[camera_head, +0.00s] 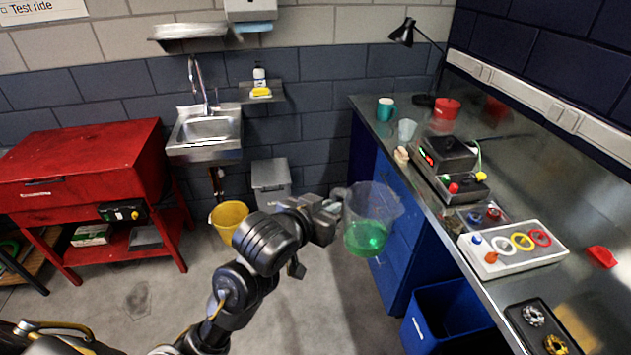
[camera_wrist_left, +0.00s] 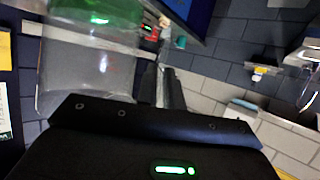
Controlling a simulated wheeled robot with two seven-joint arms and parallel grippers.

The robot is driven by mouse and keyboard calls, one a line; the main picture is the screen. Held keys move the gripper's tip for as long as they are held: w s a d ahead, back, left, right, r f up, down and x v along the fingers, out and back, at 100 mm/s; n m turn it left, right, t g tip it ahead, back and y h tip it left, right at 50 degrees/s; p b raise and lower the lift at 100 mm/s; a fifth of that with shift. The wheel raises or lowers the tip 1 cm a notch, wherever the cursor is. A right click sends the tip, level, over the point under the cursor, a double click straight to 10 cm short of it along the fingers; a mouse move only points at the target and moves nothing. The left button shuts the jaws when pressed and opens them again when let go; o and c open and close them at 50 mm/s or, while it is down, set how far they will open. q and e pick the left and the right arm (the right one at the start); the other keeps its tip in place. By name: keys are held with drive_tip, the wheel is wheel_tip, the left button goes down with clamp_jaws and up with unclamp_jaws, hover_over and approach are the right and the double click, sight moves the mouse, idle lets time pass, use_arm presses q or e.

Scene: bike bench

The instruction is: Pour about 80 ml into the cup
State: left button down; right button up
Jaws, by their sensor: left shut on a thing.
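My left gripper (camera_head: 335,207) is shut on the handle of a clear jug (camera_head: 382,205) that holds some green liquid (camera_head: 366,238) in its bottom. The jug hangs over the floor in front of the bench's blue cabinet, roughly upright. In the left wrist view the jug (camera_wrist_left: 88,70) fills the upper left, beside the dark fingers (camera_wrist_left: 160,90). A pale translucent cup (camera_head: 406,130) and a teal mug (camera_head: 385,109) stand on the back part of the bench, apart from the jug. Their insides are too small to tell. My right gripper is not in view.
The metal bench (camera_head: 440,222) carries a dark device (camera_head: 446,153), a white tray with coloured rings (camera_head: 513,250), a red pot (camera_head: 447,108) and a lamp (camera_head: 403,33). A blue bin (camera_head: 447,318) stands below its edge. A yellow bucket (camera_head: 229,219) is on the floor.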

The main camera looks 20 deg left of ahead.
use_arm(q)
drive_tip(key=s+d+f+m+g+h+b, duration=0.1)
drive_tip(key=s+d+f+b, duration=0.4)
drive_tip(key=f, duration=0.6)
drive_tip(key=shift+s+d+f+m+h, duration=0.35)
drive_tip(key=shift+s+d+m+h, duration=0.4)
drive_tip(key=shift+h, duration=0.35)
drive_tip(key=shift+a, duration=0.1)
